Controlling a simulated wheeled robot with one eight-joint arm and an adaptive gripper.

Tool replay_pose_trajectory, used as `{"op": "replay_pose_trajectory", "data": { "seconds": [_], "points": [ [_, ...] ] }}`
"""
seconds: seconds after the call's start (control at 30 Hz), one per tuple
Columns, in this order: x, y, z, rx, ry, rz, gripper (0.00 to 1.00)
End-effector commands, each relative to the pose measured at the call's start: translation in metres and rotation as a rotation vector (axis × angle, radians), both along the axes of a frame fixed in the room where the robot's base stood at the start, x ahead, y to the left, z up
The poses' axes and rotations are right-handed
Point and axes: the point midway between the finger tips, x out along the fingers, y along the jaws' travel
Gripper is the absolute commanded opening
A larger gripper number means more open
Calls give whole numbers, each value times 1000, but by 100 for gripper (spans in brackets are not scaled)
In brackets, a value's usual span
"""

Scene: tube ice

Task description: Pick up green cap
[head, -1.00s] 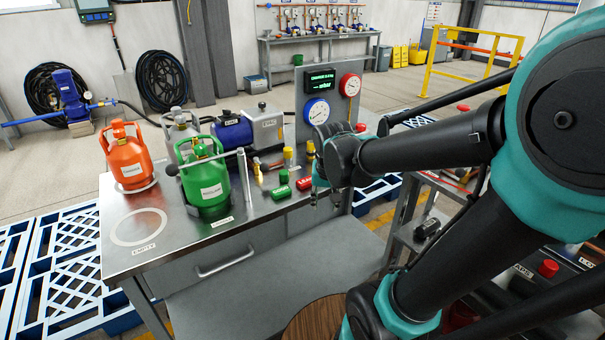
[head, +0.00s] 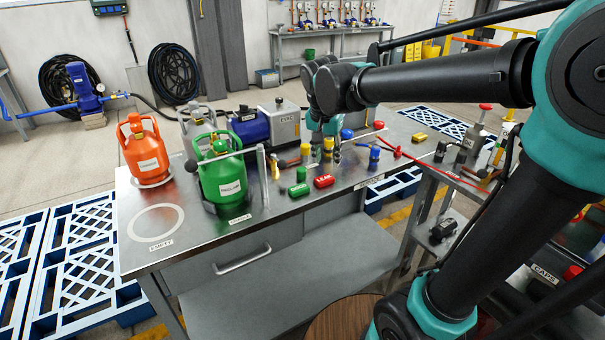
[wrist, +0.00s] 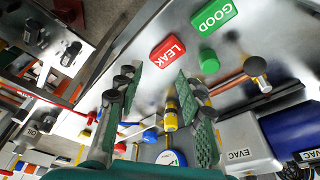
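A small green cap (head: 301,173) stands on the metal bench, just behind a green block marked GOOD (head: 299,190). In the wrist view the cap (wrist: 209,62) shows as a round green piece below the GOOD block (wrist: 214,17), right of the red LEAK block (wrist: 168,50). My gripper (head: 327,157) is over the bench, to the right of the cap. In the wrist view my gripper (wrist: 171,70) has its fingers spread with nothing held. A yellow-topped fitting (wrist: 171,115) shows between the fingers; I cannot tell how far below them it is. The cap is outside the fingers.
A green cylinder (head: 222,180) and an orange cylinder (head: 146,155) stand to the left. The EVAC unit (head: 286,125) is behind the cap. A hammer-like tool (wrist: 257,72) lies near the cap. A blue-topped fitting (head: 374,155) stands to the right. The bench front is fairly clear.

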Motion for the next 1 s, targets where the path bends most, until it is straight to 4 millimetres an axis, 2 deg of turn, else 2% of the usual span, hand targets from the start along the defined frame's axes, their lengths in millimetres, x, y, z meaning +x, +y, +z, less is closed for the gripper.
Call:
{"op": "replay_pose_trajectory", "data": {
  "seconds": [0.03,0.2,0.3,0.4,0.47,0.57,1.0],
  "points": [
    [4,16,13,-3,-1,-15,38],
    [9,67,59,-18,-13,-110,38],
    [9,87,78,-22,-22,-153,38],
    [8,96,86,-24,-29,-178,38],
    [9,97,84,-25,-29,-185,38],
    [13,95,70,-24,-29,-187,38],
    [33,81,-11,-24,-29,-187,38]
  ]
}}
